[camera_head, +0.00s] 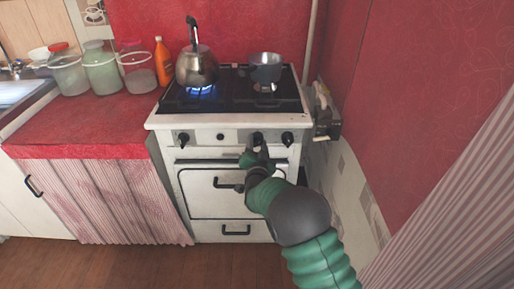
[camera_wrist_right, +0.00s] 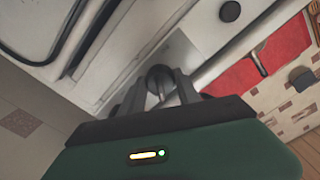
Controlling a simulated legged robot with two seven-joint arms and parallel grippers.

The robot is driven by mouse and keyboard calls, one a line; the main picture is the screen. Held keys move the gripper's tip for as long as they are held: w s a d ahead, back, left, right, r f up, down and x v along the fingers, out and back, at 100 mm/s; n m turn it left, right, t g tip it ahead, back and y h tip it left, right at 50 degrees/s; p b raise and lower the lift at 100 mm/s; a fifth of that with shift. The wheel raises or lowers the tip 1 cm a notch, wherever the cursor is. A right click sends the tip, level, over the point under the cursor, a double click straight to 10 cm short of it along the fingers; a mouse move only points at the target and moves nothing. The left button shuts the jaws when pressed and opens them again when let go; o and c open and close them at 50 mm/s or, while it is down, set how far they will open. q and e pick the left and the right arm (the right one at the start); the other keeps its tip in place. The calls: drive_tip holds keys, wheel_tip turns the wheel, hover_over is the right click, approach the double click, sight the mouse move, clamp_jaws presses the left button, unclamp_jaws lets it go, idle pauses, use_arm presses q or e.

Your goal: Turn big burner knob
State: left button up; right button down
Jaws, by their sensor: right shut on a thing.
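The white stove has a row of dark knobs on its front panel. My right gripper (camera_head: 257,157) reaches up to the panel from below and is shut on one dark burner knob (camera_head: 258,138), left of the rightmost knob (camera_head: 287,138). In the right wrist view the gripped knob (camera_wrist_right: 160,80) sits between the fingertips, against the panel. My left gripper is not in view.
A kettle (camera_head: 197,68) stands over a lit blue flame on the left burner. A small pot (camera_head: 266,68) stands on the right burner. The oven door handle (camera_head: 228,184) juts out below the panel. A red wall is close on the right.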

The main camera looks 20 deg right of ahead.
drive_tip(key=shift+m+b, duration=0.6)
drive_tip(key=shift+m, duration=0.5)
drive_tip(key=c, duration=0.9)
unclamp_jaws()
drive_tip(key=shift+d, duration=0.1)
